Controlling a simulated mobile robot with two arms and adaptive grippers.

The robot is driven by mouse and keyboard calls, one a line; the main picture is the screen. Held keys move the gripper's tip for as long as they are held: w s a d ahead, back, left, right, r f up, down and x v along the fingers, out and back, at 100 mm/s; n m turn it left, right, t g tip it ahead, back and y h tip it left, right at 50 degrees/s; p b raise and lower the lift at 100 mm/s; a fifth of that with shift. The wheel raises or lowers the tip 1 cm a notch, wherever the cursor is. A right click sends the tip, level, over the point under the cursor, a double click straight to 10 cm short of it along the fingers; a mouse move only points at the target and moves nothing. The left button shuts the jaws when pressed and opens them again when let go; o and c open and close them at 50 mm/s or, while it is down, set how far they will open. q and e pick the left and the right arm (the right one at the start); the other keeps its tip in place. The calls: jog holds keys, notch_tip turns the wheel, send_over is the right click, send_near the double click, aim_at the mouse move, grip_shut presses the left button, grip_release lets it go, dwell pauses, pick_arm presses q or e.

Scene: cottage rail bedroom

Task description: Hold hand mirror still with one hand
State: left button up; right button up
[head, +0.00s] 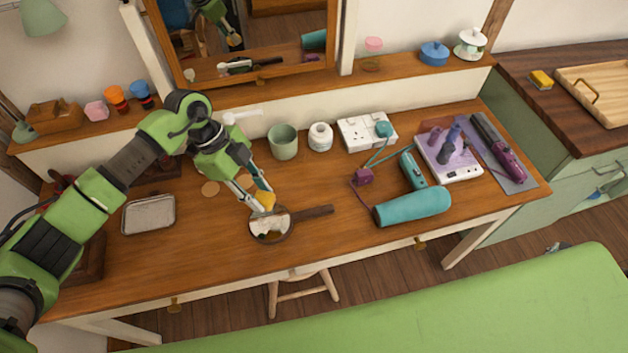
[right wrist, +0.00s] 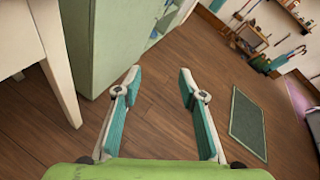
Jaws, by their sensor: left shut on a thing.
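The hand mirror (head: 259,226) lies on the wooden desk, its round face up and its dark handle pointing right. Its glass shows some pale and brown patches; I cannot tell marks from reflections. My left gripper (head: 261,203) is shut on a small yellow thing (head: 266,199), perhaps a sponge or cloth, at the mirror's upper rim. I cannot tell whether it touches the mirror. My right gripper (right wrist: 158,90) is open and empty in the right wrist view, above the wooden floor and away from the desk top.
A teal cylinder (head: 412,206), a hair tool and cords lie right of the mirror. A green cup (head: 283,142), a white jar (head: 320,136) and a socket block (head: 367,131) stand behind. A metal tray (head: 149,214) lies left. Desk in front of the mirror is clear.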

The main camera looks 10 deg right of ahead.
jog(key=w+d+r+n+t+h, duration=0.1)
jog(key=w+d+r+n+t, duration=0.25)
jog(key=w+r, duration=0.4)
jog(key=w+a+r+n+t+y, duration=0.1)
jog(key=w+a+r+n+t, duration=0.15)
jog(key=w+r, duration=0.55)
jog(key=w+a+r+n+t+y, duration=0.1)
jog(key=w+r+n+t, duration=0.2)
jog(key=w, duration=0.9)
jog(key=w+a+r+n+y, duration=0.1)
jog(key=w+a+y, duration=0.5)
jog(key=w+a, duration=0.6)
jog(key=w+a+r+y, duration=0.2)
jog(key=w+a+y, duration=0.3)
jog(key=w+a, duration=0.7)
jog(key=a+r+n+g+y, duration=0.1)
jog(key=a+n+y, duration=0.15)
jog(key=a, duration=0.95)
jog(key=a+r+n+y, duration=0.2)
jog(key=a+y, duration=0.2)
jog(key=a, duration=0.7)
jog(key=s+a+n+g+y, duration=0.3)
jog(key=s+a+n+g, duration=0.15)
jog(key=a, duration=0.95)
jog(key=n+g+h, duration=0.9)
send_near(314, 211)
jog(key=shift+t, duration=0.25)
notch_tip(314, 211, down, 8)
jog(key=shift+s+d+f, duration=0.15)
jog(key=shift+f, duration=0.1)
